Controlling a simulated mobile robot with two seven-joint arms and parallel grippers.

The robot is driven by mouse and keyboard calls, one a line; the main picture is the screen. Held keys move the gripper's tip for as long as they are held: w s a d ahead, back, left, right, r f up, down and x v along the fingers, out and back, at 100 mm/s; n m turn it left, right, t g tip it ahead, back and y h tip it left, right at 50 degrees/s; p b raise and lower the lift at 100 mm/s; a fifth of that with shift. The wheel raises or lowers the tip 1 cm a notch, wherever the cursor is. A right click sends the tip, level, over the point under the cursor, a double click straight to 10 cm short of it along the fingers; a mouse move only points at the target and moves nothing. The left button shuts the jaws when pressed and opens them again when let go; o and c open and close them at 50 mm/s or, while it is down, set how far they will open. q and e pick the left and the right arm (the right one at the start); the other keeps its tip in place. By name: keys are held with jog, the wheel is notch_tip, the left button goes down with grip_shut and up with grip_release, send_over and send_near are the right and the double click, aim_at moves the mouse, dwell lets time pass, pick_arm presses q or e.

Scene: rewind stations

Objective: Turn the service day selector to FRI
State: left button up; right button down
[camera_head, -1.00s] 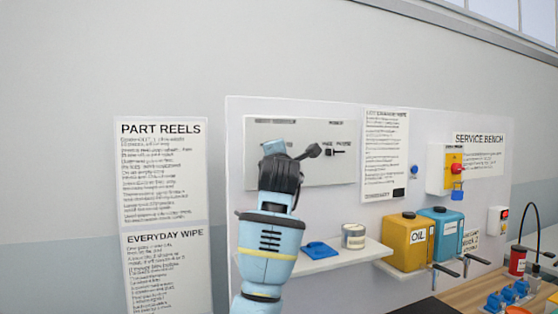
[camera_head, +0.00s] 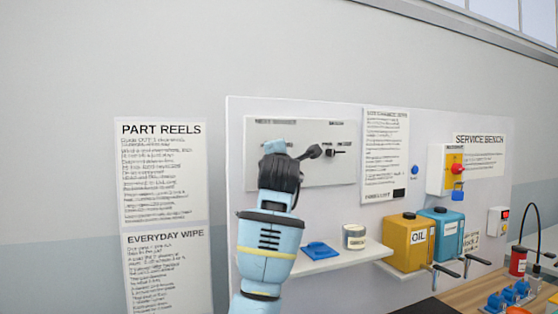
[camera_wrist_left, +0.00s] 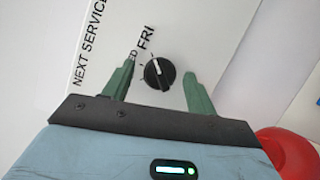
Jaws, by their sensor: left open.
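The service day selector (camera_wrist_left: 159,73) is a round black knob on a white panel in the left wrist view. Its white pointer mark points up and slightly left, towards the FRI label (camera_wrist_left: 147,40). Another label, ending in "ED", is partly hidden behind the left finger. My left gripper (camera_wrist_left: 160,67) is open, with one green finger on each side of the knob; a gap shows on both sides. In the head view my left arm (camera_head: 265,240) reaches up in front of the panel (camera_head: 262,130) and hides the selector.
A second black switch (camera_head: 336,152) is on the panel to the right. Below, a shelf (camera_head: 318,262) holds a blue item (camera_head: 320,250) and a can (camera_head: 354,238). Yellow (camera_head: 408,240) and blue (camera_head: 446,235) containers stand further right. The wall at left has only posters (camera_head: 163,172).

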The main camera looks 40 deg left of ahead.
pick_arm(q)
jog(key=v, duration=0.8)
dwell(0.7)
